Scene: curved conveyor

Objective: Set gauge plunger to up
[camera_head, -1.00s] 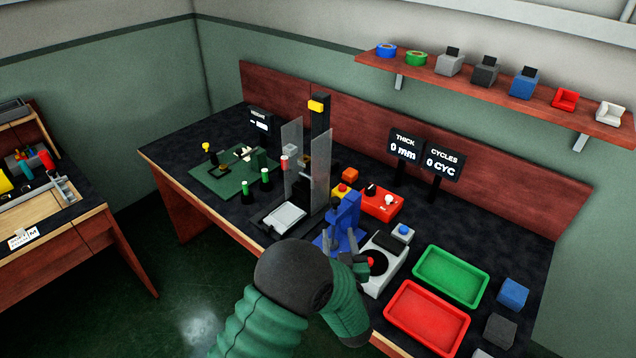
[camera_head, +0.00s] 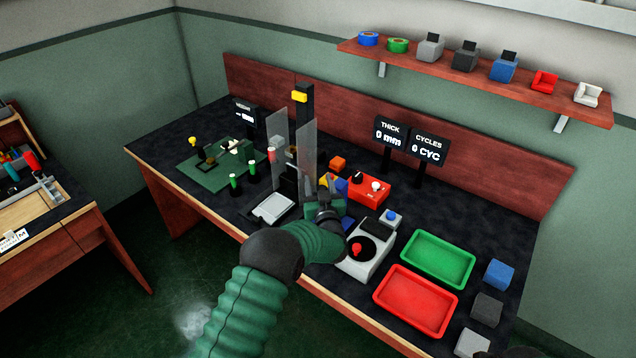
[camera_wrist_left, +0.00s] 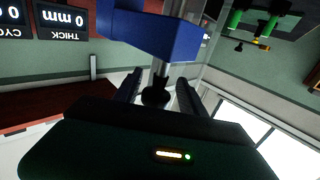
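My left gripper (camera_head: 325,206) is at the blue gauge stand (camera_head: 341,186), and my own gripper hides most of the stand in the head view. In the left wrist view the stand shows as a blue block (camera_wrist_left: 160,32) with a metal stem below it in the picture. The stem ends in a black knob (camera_wrist_left: 155,96), which looks like the plunger. The knob lies between the two spread fingers (camera_wrist_left: 157,82), with a gap visible on both sides. The THICK display (camera_head: 391,132) reads 0 mm.
A grey box with a red joystick (camera_head: 356,250) stands right of my gripper. A red control box (camera_head: 370,186) is behind. Clear upright panels (camera_head: 309,150) stand close on the left. Green (camera_head: 471,262) and red (camera_head: 450,318) trays lie to the right.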

